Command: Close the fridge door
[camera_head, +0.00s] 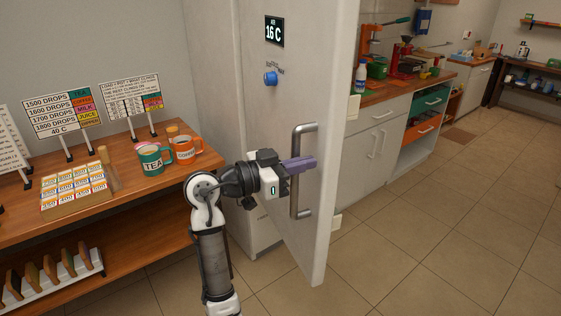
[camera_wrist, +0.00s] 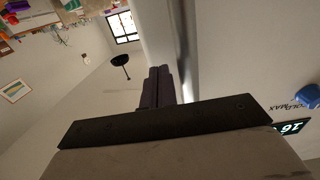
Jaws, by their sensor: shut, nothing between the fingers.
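The fridge door (camera_head: 333,120) is a tall pale panel in the middle of the head view, standing open and angled out into the room. It bears a dark display reading 16 C (camera_head: 275,31), a blue knob (camera_head: 270,78) and a vertical metal handle (camera_head: 303,138). My gripper (camera_head: 300,165) has its purple fingers shut and empty, at mid-height of the handle. In the wrist view the shut fingers (camera_wrist: 158,84) lie just beside the metal handle bar (camera_wrist: 185,40); I cannot tell whether they touch it. The fridge interior is hidden.
A wooden shelf unit (camera_head: 130,195) at left holds a green TEA mug (camera_head: 151,160), an orange mug (camera_head: 185,148), small boxes and signs. A counter with drawers (camera_head: 405,105) runs behind the door at right. Tiled floor (camera_head: 440,240) is clear at front right.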

